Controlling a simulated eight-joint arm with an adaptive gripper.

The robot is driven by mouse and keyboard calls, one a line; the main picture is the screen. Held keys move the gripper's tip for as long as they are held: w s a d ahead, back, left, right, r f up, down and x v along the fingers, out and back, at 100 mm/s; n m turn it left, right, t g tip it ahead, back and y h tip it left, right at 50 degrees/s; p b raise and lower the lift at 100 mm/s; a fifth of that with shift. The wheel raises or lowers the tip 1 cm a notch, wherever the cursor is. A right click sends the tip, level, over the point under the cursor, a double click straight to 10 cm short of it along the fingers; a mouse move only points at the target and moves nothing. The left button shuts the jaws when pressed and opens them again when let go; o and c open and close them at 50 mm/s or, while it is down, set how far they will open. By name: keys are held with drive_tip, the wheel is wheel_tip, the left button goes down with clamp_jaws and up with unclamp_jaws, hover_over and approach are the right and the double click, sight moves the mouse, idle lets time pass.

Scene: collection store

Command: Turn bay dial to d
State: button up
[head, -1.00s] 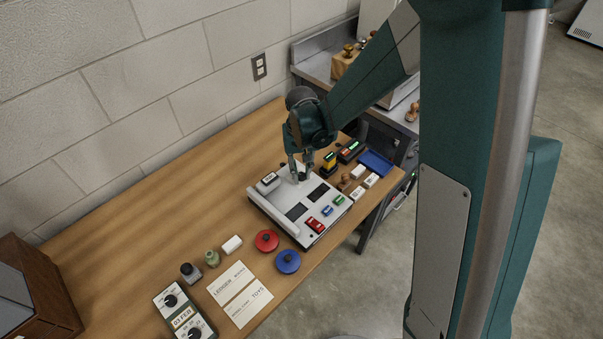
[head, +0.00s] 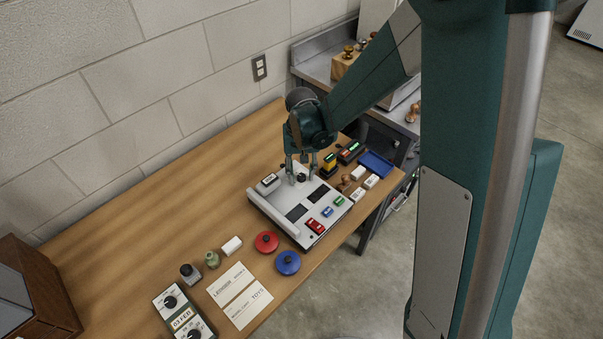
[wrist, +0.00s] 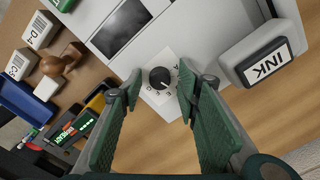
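The bay dial (wrist: 160,78) is a round black knob with a pale pointer mark on a white plate with letters around it. I cannot surely tell which letter the mark points at. In the head view the dial (head: 301,178) sits at the back of a grey-white console (head: 262,208). My gripper (wrist: 160,68) is open above the dial, with one green finger on each side of it and clear gaps to the knob. In the head view my gripper (head: 301,171) points down over the console with its fingers spread.
An INK block (wrist: 264,58) stands on the console close to the dial. Stamps, a blue tray (head: 376,162) and small devices stand to the right. Red (head: 267,242) and blue (head: 288,263) round lidded pots are in front. The table's left back is clear.

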sight(304, 177)
drive_tip(key=shift+r, duration=0.1)
wheel_tip(304, 177, up, 12)
idle(1.0)
idle(0.5)
drive_tip(key=s+d+r+t, duration=0.3)
drive_tip(key=s+d+r, duration=0.8)
drive_tip(key=d+r, duration=0.1)
drive_tip(key=s+d+r+t, duration=0.2)
drive_tip(key=s+d+t, duration=0.2)
drive_tip(key=s+d, duration=0.5)
drive_tip(key=s, duration=0.3)
drive_tip(key=shift+s+m, duration=0.2)
drive_tip(key=shift+m, duration=0.1)
idle(0.3)
